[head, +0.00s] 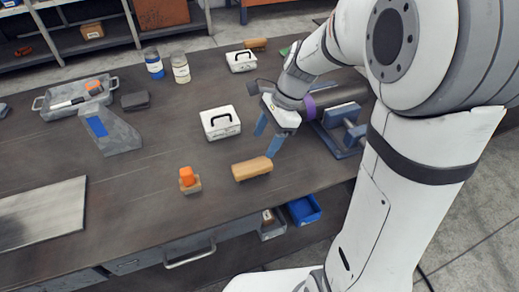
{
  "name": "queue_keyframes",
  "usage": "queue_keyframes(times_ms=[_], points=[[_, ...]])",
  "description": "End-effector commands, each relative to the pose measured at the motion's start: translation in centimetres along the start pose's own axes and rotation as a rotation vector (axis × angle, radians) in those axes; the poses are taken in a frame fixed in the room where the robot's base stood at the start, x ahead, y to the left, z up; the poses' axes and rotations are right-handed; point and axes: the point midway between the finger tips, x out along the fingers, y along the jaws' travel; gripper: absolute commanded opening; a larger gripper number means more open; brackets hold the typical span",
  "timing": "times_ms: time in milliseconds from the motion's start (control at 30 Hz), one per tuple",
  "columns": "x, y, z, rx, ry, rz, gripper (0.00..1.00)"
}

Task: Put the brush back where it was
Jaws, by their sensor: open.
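A tan, wood-coloured block (252,168), which looks like a brush with its bristles hidden, lies on the dark workbench (150,185) near its front edge. My gripper (268,136) is open, with its two blue fingers apart and pointing down. It is just behind the tan block, to its upper right, and looks empty and clear of it. A similar tan block (256,43) lies at the back of the bench. A small orange-topped piece (188,178) stands left of the near block. I cannot tell for certain which piece is the task's brush.
A purple-banded pipe (335,97) on a blue stand is right of my gripper. A grey tray (48,103), two cans (180,68) and a grey wedge (112,140) are left. A metal plate (45,210) lies front left.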

Motion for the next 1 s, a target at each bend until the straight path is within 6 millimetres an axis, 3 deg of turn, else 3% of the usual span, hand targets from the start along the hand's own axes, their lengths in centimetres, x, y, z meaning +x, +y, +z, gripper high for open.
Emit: queue_keyframes(times_ms=[167, 267, 500, 700, 833, 1000], points=[[-1.5, 0.3, 0.1, -0.022, 0.008, -0.004, 0.61], [-2.3, 1.7, 0.0, -0.127, 0.048, -0.016, 0.61], [-4.8, 8.6, -0.7, -0.695, 0.279, -0.020, 0.61], [-5.6, 13.3, -1.7, -1.116, 0.459, 0.051, 0.61], [-5.7, 14.8, -2.1, -1.262, 0.520, 0.093, 0.61], [-5.8, 15.3, -2.5, -1.314, 0.540, 0.112, 0.61]])
